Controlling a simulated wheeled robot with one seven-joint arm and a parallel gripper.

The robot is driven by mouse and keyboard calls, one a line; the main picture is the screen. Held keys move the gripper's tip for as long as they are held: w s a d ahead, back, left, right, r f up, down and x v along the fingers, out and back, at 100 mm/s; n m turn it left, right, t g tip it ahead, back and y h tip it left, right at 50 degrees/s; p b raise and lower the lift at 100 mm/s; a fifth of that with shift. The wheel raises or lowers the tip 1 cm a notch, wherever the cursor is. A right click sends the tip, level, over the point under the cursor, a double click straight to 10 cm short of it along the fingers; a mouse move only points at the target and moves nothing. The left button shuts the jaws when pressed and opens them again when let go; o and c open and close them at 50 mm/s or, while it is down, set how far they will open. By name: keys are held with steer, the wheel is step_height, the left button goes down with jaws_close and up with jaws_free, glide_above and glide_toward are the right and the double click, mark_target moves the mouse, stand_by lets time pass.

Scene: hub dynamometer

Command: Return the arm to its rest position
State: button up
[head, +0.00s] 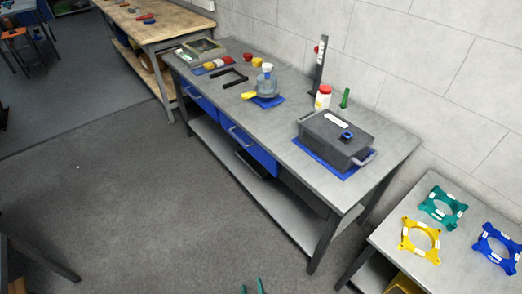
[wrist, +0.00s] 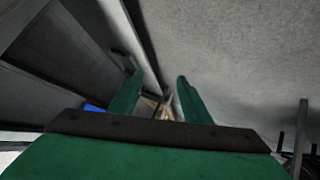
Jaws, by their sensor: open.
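My gripper (wrist: 154,98) shows in the wrist view with its two green fingers apart and nothing between them. In the head view, the green tips of my gripper (head: 252,287) just show at the bottom edge, over the grey floor and in front of the long workbench. The gripper touches nothing that I can see. The rest of the arm is out of the head view.
A side table (head: 395,245) at right holds yellow, green and blue rings.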

steer(key=s+d+r+m+t, duration=0.1)
steer(key=s+r+m, duration=0.1)
steer(key=s+r, duration=0.5)
steer(key=s+d+r+m+t, duration=0.1)
steer(key=s+r, duration=0.6)
steer(key=r, duration=0.7)
steer(key=s+d+r+m+t+h, duration=0.1)
steer(key=s+r+m+t, duration=0.2)
steer(key=s+r, duration=0.4)
step_height(320, 180, up, 4)
steer(key=shift+d+f, duration=0.2)
steer(key=shift+d, duration=0.05)
steer(key=shift+c, duration=0.6)
steer(key=shift+c, duration=1)
steer(key=shift+a, duration=0.1)
